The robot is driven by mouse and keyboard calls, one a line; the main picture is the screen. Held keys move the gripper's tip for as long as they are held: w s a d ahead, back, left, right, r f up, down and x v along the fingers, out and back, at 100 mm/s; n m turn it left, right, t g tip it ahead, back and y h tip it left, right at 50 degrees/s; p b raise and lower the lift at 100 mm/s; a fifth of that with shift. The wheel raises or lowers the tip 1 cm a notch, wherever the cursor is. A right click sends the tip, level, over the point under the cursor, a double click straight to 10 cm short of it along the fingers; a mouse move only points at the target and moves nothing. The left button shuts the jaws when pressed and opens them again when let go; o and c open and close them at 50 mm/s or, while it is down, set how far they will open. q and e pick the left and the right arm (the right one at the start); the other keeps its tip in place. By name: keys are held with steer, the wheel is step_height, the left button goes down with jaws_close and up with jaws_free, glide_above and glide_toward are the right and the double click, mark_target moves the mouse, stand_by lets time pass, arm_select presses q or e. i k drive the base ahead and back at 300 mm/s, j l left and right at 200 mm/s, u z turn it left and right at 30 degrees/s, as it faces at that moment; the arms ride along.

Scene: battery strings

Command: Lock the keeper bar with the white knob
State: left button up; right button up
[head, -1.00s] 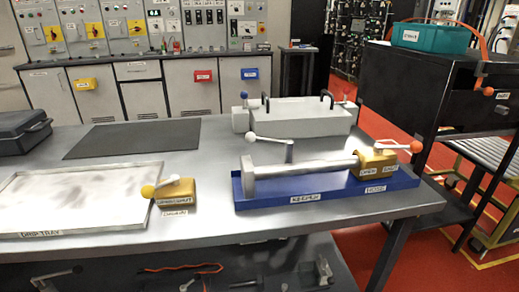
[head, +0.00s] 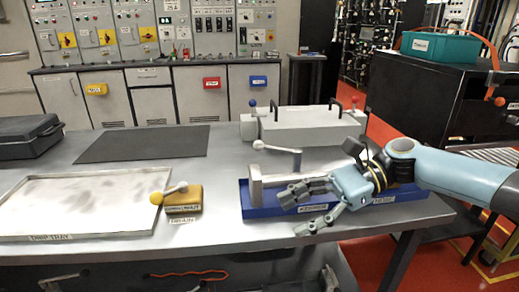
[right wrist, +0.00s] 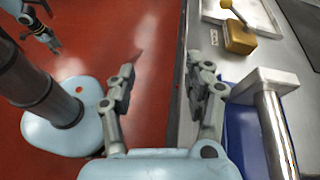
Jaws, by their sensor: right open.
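My right gripper (head: 297,212) is open and empty over the tray's front edge, in front of and below the knob. It also shows in the right wrist view (right wrist: 164,68). A gripper, seemingly my left, hangs at upper left there (right wrist: 46,36).
A yellow block (head: 183,199) with a yellow-knobbed lever stands left of the tray, beside the drip tray (head: 75,236). A grey box (head: 310,130) with blue and red knobs stands behind. My right forearm hides the yellow block at the tray's right end. A dark mat (head: 140,145) lies empty.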

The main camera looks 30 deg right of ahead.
mark_target(258, 145)
steer(key=i+l, duration=0.8)
steer(key=l, duration=0.1)
